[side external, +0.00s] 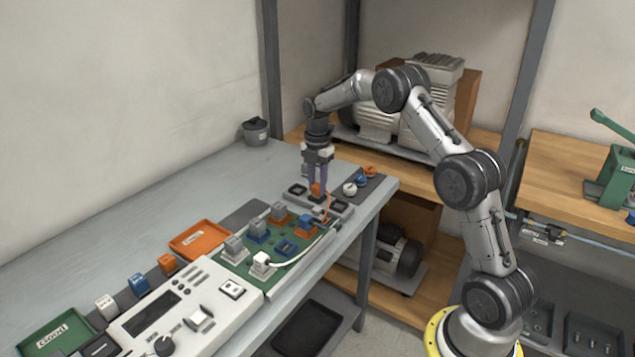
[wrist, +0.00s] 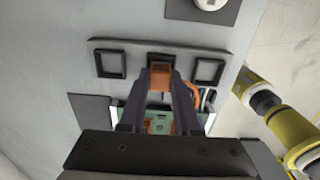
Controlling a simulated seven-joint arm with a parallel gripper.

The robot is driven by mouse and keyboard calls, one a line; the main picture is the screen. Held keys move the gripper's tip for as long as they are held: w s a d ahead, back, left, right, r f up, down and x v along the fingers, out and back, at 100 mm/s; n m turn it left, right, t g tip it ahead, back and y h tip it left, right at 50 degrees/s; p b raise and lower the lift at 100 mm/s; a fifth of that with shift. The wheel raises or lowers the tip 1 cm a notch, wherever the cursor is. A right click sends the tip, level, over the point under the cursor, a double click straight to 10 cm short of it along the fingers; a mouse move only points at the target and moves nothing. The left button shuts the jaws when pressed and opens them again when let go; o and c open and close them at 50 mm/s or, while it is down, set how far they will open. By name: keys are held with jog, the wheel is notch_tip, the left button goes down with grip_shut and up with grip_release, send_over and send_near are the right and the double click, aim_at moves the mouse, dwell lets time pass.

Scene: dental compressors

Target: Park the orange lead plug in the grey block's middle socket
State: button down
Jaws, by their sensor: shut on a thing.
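My gripper (side external: 317,186) points straight down over the middle of the grey block (side external: 338,213) and is shut on the orange lead plug (side external: 316,190). In the wrist view the plug (wrist: 160,76) sits between the two dark fingertips (wrist: 161,82) and overlaps the near part of the middle socket (wrist: 161,57). The left socket (wrist: 112,65) and right socket (wrist: 207,71) are empty. I cannot tell whether the plug's lower end is inside the socket or just above it. Its orange lead (side external: 329,207) curves down to the right of the gripper.
A green board (side external: 240,258) with grey, blue and orange blocks lies in front of the grey block. A white lead (side external: 300,253) crosses it. Round white, blue and orange parts (side external: 360,181) stand behind the block, near the table edge. An orange tray (side external: 200,239) lies left.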

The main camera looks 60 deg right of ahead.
jog(key=shift+f, duration=0.3)
dwell(0.5)
jog(key=shift+c, duration=1.1)
grip_release()
jog(key=shift+r, duration=3.5)
